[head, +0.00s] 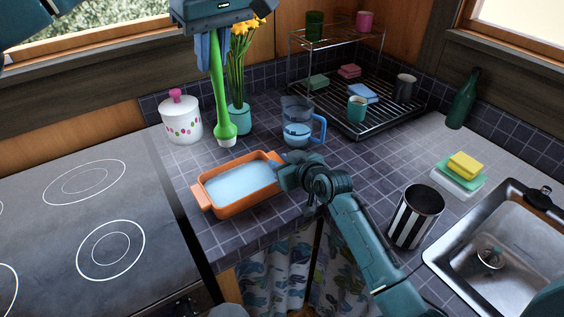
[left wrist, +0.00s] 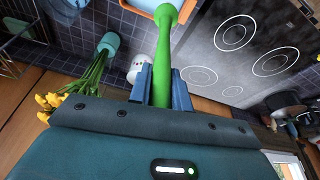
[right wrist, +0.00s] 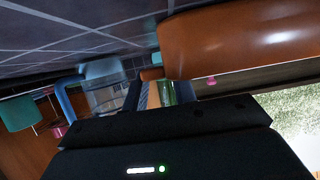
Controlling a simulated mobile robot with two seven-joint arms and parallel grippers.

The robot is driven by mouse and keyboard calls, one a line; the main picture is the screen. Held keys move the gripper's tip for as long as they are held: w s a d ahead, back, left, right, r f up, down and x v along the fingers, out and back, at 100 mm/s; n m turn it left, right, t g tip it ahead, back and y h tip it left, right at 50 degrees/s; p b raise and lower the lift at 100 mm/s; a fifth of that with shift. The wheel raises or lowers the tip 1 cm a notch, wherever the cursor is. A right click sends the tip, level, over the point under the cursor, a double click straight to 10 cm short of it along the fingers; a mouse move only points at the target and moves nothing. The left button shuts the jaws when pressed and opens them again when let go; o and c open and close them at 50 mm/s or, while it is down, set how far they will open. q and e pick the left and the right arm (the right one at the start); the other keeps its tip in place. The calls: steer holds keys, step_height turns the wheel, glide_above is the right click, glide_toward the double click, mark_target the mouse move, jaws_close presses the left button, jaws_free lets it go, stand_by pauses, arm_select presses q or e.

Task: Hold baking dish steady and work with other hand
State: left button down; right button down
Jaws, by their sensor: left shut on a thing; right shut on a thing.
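The orange baking dish (head: 208,201) sits on the dark tiled counter and holds pale blue liquid or suds. My right gripper (head: 283,176) is shut on the handle at its right end; in the right wrist view the dish (right wrist: 240,45) is close above the fingers (right wrist: 158,93). My left gripper (head: 211,45) is shut on a green brush (head: 218,85), which hangs upright, head down. The brush's pale bristles are above and behind the dish, apart from it. In the left wrist view the green handle (left wrist: 175,60) runs between the fingers (left wrist: 161,88).
A stove (head: 70,230) lies to the left. A white canister (head: 180,120), a flower vase (head: 238,117) and a blue jug (head: 298,127) stand behind the dish. A dish rack (head: 375,125), striped tin (head: 415,216), sponges (head: 462,170) and sink (head: 490,255) are right.

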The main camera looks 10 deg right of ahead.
stand_by(0.4)
arm_select(q)
steer(key=w+d+f, duration=0.3)
steer(key=w+f, duration=0.2)
steer(key=f, duration=0.5)
steer(key=shift+s+a+f, duration=0.9)
steer(key=shift+a+f, duration=0.75)
steer(key=shift+f, duration=1.85)
steer(key=w+d+r, duration=0.1)
steer(key=d+r, duration=0.2)
steer(key=r, duration=0.4)
steer(key=shift+d+r, duration=0.2)
steer(key=shift+d, duration=0.2)
